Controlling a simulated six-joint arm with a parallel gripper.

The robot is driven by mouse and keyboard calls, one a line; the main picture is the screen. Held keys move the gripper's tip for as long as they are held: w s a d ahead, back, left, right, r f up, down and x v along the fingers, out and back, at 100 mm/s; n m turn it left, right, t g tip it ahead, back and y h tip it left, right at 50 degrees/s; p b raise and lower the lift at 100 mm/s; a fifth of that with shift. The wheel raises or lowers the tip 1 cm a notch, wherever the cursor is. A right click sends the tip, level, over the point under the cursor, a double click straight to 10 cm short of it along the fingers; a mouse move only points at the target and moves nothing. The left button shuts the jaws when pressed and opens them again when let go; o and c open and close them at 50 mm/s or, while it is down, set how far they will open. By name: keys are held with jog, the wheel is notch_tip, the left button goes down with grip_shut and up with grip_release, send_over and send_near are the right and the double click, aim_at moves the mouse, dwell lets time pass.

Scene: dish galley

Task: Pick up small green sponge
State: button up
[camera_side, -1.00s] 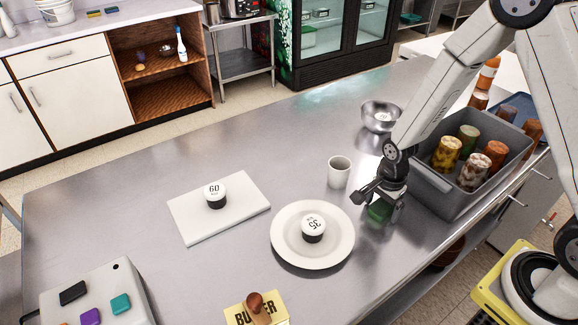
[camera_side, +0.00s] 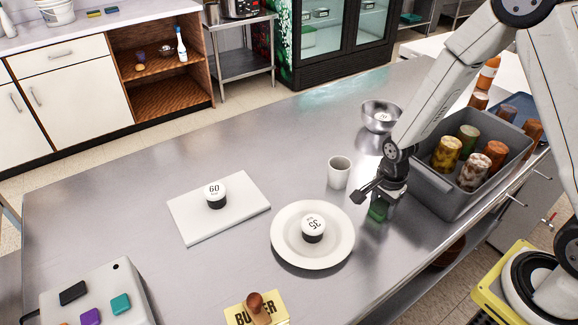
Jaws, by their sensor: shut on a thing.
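The small green sponge (camera_side: 377,211) is at the steel counter's right part, between the white plate and the grey bin. My gripper (camera_side: 381,201) points down over it and is shut on it. The fingers hide part of the sponge. I cannot tell whether the sponge touches the counter or is just above it.
A white plate (camera_side: 287,253) with a black-and-white timer (camera_side: 313,228) lies left of my gripper. A white cup (camera_side: 339,172) and a steel bowl (camera_side: 368,122) stand behind. A grey bin (camera_side: 432,198) with several jars is close on the right. A white board (camera_side: 187,229) lies farther left.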

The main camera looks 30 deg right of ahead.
aim_at(383, 204)
jog(key=shift+r, duration=4.95)
jog(key=shift+w, duration=0.1)
